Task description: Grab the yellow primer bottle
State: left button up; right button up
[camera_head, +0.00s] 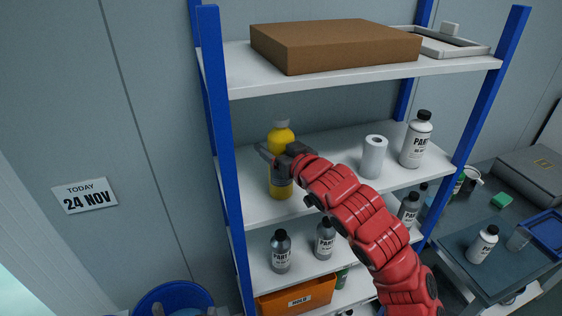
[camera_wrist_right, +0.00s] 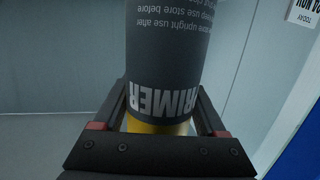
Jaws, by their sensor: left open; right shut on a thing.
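The yellow primer bottle (camera_head: 281,183) stands upright on the middle shelf (camera_head: 330,190), near its left post. My right gripper (camera_head: 274,154) is shut on it just below the cap, coming from the right. In the right wrist view the bottle's dark label (camera_wrist_right: 165,50) with the word PRIMER shows between the two fingers (camera_wrist_right: 160,118), upside down. A strip of yellow shows below the label. Of my left gripper (camera_head: 187,311) only the tips show at the bottom edge; it is open and apart from the shelf.
A cardboard box (camera_head: 335,45) lies on the top shelf, above the bottle. A white roll (camera_head: 373,157) and a white bottle (camera_head: 416,140) stand to the right. Grey bottles (camera_head: 281,252) and an orange bin (camera_head: 297,298) are below. A blue bin (camera_head: 175,297) is on the floor.

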grip_shut()
